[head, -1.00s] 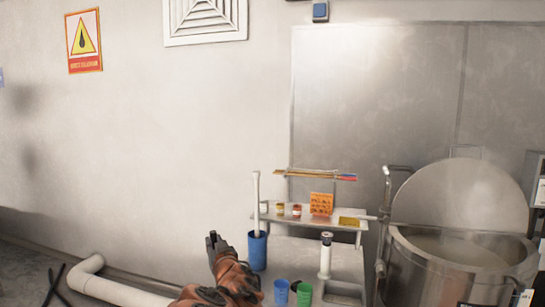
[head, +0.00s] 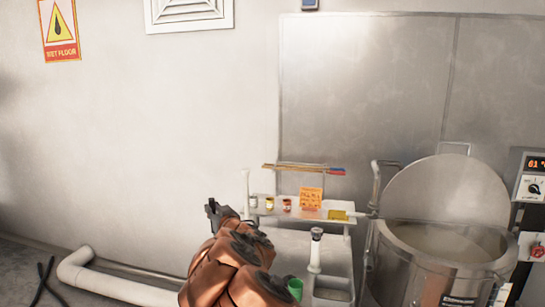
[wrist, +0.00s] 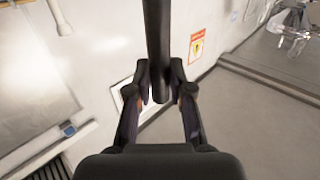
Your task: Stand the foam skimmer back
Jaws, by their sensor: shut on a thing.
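My gripper (wrist: 160,88) is shut on a dark round rod (wrist: 158,35), which I take to be the foam skimmer's handle. The rod runs up out of the top of the wrist view, so its far end is hidden. In the head view my gripper (head: 213,207) is left of the small shelf, in front of the pale wall. The skimmer cannot be made out there. A pale upright stick (head: 246,187) stands just right of my gripper; my arm hides its lower part.
A small shelf (head: 300,211) holds little jars and an orange block (head: 311,197). A green cup (head: 295,288) and a white upright tool (head: 316,251) stand below. A large steel kettle (head: 440,255) is at right, its lid raised. A white pipe (head: 120,288) runs along the floor.

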